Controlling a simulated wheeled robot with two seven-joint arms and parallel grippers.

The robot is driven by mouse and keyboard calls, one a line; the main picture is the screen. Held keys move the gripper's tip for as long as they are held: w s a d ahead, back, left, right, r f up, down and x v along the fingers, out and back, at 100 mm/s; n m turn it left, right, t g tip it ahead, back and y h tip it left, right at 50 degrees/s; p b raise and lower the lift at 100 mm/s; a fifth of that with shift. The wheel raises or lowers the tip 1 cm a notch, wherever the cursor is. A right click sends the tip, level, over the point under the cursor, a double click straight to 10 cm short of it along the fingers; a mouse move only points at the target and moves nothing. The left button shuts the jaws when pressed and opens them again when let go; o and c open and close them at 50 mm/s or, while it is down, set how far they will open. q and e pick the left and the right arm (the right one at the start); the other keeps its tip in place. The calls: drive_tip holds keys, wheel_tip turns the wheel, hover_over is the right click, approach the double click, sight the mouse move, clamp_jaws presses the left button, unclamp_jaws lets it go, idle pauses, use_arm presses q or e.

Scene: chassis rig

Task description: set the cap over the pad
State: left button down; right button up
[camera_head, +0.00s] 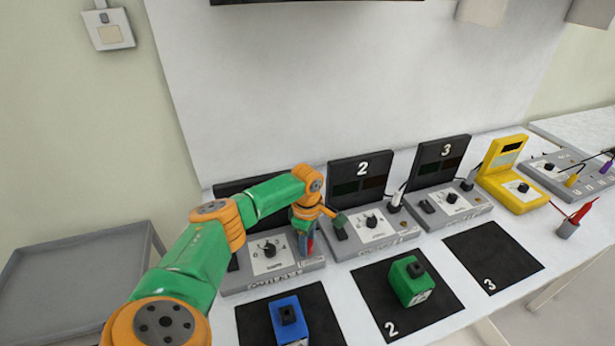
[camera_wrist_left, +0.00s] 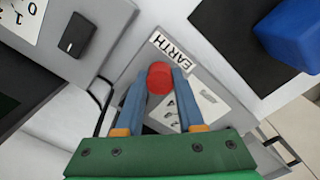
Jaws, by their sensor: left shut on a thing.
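My left gripper (camera_head: 306,243) is above the right end of the nearest grey instrument unit (camera_head: 245,282) in the head view. In the left wrist view its blue fingers (camera_wrist_left: 158,82) are shut on a round red cap (camera_wrist_left: 160,76). Only a little red shows between the fingers in the head view. Behind the cap in the wrist view is a grey surface with an EARTH label (camera_wrist_left: 175,50). The cap and fingers hide part of this surface. I cannot tell which spot is the pad, or whether the cap touches anything. My right gripper is in neither view.
A blue block (camera_head: 287,318) and a green block (camera_head: 408,285) stand on black mats in front. The mat marked 3 (camera_head: 505,258) is bare. More units (camera_head: 372,240) stand to the right, with a yellow meter (camera_head: 510,185) and a grey cup (camera_head: 567,229).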

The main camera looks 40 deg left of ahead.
use_arm(q)
drive_tip(key=shift+f, duration=0.5)
idle(0.4)
drive_tip(key=shift+c, duration=2.2)
unclamp_jaws()
wheel_tip(320, 180, up, 7)
drive_tip(key=shift+d+r+b, duration=0.1)
drive_tip(key=shift+b, duration=0.35)
drive_tip(key=shift+s, duration=0.1)
